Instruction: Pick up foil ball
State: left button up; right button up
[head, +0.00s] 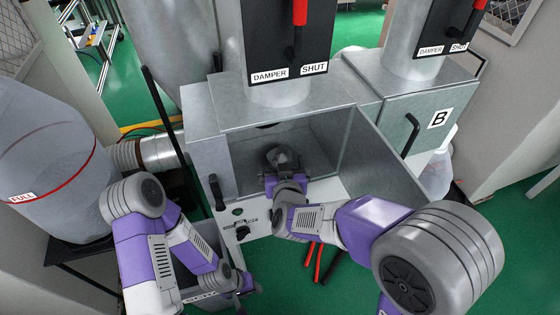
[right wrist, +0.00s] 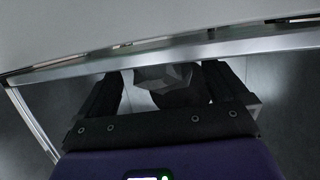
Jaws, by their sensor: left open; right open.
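The foil ball shows in the right wrist view as a grey faceted lump (right wrist: 168,76), partly hidden by my gripper and the dark area below it. My right gripper (right wrist: 162,88) is open, with one dark finger on each side of the ball. I cannot tell if either finger touches it. In the head view, my right gripper (head: 282,162) reaches into the open metal chamber (head: 322,140), where gripper and ball are hard to tell apart. My left gripper (head: 244,284) is open, low and in front of the chamber, away from the ball.
The chamber's door (head: 388,165) stands open to the right, beside my right arm. A closed box marked B (head: 425,115) adjoins it. A large grey drum marked FULL (head: 45,165) stands at left. Red-handled dampers (head: 298,40) rise above. Red and black handles (head: 318,262) show below.

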jog(key=shift+w+a+f, duration=0.1)
jog(key=shift+w+f, duration=0.05)
jog(key=shift+w, duration=0.55)
jog(key=c, duration=1.1)
